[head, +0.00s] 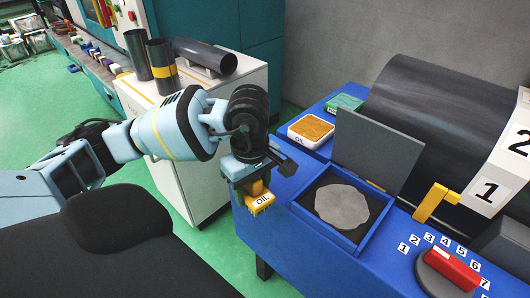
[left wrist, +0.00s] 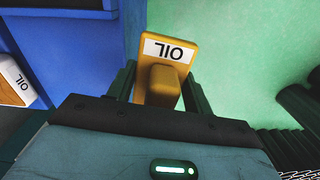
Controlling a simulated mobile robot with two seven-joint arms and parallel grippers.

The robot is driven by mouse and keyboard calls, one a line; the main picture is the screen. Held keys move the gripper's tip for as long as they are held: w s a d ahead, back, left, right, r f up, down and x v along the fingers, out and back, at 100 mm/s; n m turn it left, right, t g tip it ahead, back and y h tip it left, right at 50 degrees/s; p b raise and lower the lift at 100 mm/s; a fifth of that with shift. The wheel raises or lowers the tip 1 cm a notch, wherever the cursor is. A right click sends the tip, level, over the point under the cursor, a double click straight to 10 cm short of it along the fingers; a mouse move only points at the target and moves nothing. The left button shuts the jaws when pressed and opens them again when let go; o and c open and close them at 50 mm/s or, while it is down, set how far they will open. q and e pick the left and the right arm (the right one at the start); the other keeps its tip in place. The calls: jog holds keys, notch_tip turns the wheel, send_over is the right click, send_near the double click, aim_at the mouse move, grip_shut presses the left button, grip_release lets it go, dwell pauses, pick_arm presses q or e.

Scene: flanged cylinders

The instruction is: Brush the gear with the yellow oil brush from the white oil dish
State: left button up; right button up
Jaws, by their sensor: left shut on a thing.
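My left gripper (head: 257,187) is shut on the yellow oil brush (head: 262,204), a block marked OIL. The brush hangs by the left edge of the blue table; in the left wrist view the brush (left wrist: 168,50) sits between the fingers over green floor. The white oil dish (head: 311,131), with an orange inside, stands on the table behind and right of the gripper. Part of it shows in the left wrist view (left wrist: 14,78). A pale grey, flat, uneven-edged disc (head: 341,205), apparently the gear, lies in a blue box right of the gripper, apart from the brush. My right gripper is not in view.
The blue box (head: 357,246) has a raised grey lid (head: 374,150). A green dish (head: 344,103), a large dark cylinder (head: 430,110), a yellow bracket (head: 434,203) and a red-handled dial (head: 452,268) are on the table. A white cabinet (head: 187,150) with dark tubes stands behind my left arm.

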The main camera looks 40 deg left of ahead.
pick_arm(q)
jog(key=s+d+m, duration=0.3)
jog(key=d+m, duration=0.4)
jog(key=m, duration=0.8)
jog(key=shift+s+d+f+m, duration=0.25)
jog(key=shift+s+f+m, duration=0.05)
jog(key=shift+s+f, duration=0.1)
jog(key=shift+a, duration=0.1)
